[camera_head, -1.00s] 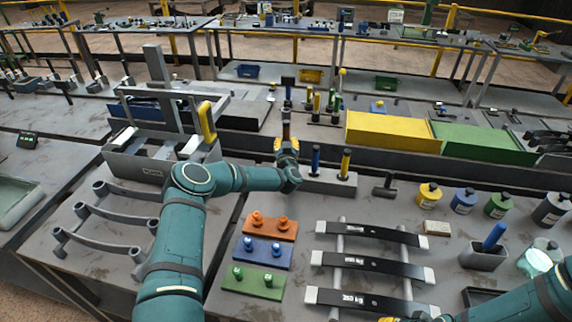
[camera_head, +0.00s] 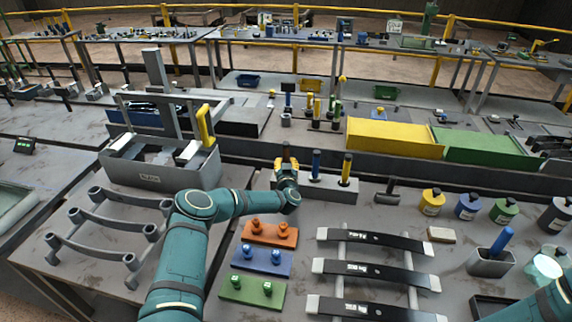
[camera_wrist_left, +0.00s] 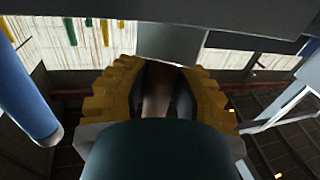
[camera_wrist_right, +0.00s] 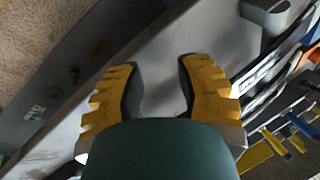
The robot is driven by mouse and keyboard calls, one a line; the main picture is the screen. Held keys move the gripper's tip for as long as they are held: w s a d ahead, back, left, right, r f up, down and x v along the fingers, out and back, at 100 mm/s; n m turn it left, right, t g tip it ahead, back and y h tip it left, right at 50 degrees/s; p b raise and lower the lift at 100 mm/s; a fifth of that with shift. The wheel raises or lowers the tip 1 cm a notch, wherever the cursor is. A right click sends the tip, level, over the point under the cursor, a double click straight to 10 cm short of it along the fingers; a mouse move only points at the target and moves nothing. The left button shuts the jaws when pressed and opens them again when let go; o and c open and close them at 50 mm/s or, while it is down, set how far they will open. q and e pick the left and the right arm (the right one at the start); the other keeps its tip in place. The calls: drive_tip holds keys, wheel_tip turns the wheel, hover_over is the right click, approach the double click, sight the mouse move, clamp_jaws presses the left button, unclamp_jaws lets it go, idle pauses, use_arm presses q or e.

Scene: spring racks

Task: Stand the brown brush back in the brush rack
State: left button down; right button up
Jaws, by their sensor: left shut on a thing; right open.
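The brown brush (camera_head: 286,153) stands about upright in my left gripper (camera_head: 287,168), at the left end of the grey brush rack (camera_head: 330,190). In the left wrist view the brown brush (camera_wrist_left: 157,100) sits between the yellow fingers of the left gripper (camera_wrist_left: 158,80), a grey piece beyond it. The rack holds a blue brush (camera_head: 316,163) and a yellow brush (camera_head: 346,168). The gripper hides the rack's left end, so I cannot tell whether the brown brush is in its hole. My right gripper (camera_wrist_right: 158,75) is open and empty in the right wrist view.
Orange (camera_head: 270,236), blue (camera_head: 262,262) and green (camera_head: 252,290) blocks with knobs lie in front of the rack. A spring rack (camera_head: 370,268) stands to their right. A grey bin (camera_head: 160,170) stands left.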

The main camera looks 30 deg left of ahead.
use_arm(q)
drive_tip(key=shift+f, duration=0.2)
use_arm(e)
drive_tip(key=shift+f, duration=0.25)
use_arm(q)
drive_tip(key=c, duration=1.3)
unclamp_jaws()
drive_tip(key=shift+f, duration=0.15)
use_arm(e)
drive_tip(key=shift+f, duration=0.1)
use_arm(q)
drive_tip(key=o, duration=0.5)
drive_tip(key=shift+c, duration=0.2)
drive_tip(key=shift+r, duration=0.4)
use_arm(e)
drive_tip(key=shift+r, duration=0.4)
use_arm(q)
drive_tip(key=shift+s+d+r+p, duration=0.1)
drive_tip(key=shift+s+d+p, duration=0.05)
drive_tip(key=shift+p, duration=0.15)
use_arm(e)
drive_tip(key=shift+r, duration=0.1)
use_arm(q)
drive_tip(key=v, duration=1.1)
drive_tip(key=shift+s, duration=0.3)
use_arm(e)
drive_tip(key=shift+r, duration=0.15)
use_arm(q)
drive_tip(key=shift+d, duration=0.1)
